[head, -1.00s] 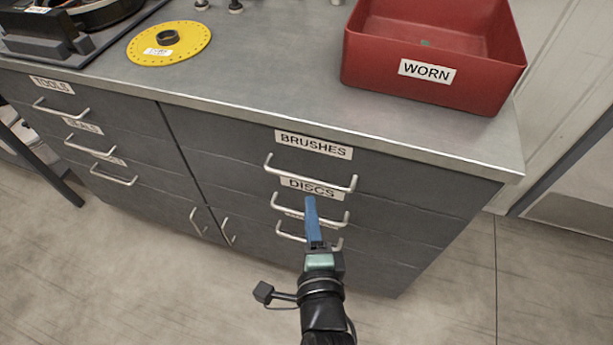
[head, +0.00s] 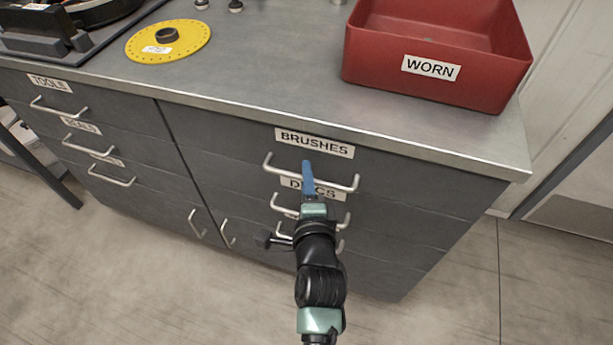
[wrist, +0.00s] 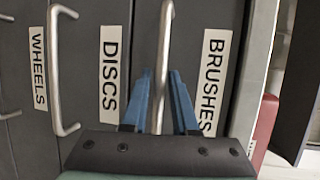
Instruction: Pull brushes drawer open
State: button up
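The brushes drawer (head: 400,184) is the top drawer of the right-hand column, labelled BRUSHES, and its front looks flush with the cabinet. Its silver bar handle (head: 338,186) sits below the label and also shows in the wrist view (wrist: 166,40). My gripper (head: 307,166) has its blue fingers at this handle, left of the bar's middle in the head view. In the wrist view my gripper (wrist: 161,85) is open, with one finger on each side of the bar and gaps visible beside it. The head view shows the fingers overlapping each other.
The discs drawer handle (wrist: 57,70) is just below, with the wheels drawer under it. On the worktop (head: 270,70) above are a red WORN bin (head: 430,84) and a yellow disc (head: 140,46). The floor in front is clear.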

grip_shut()
dwell(1.3)
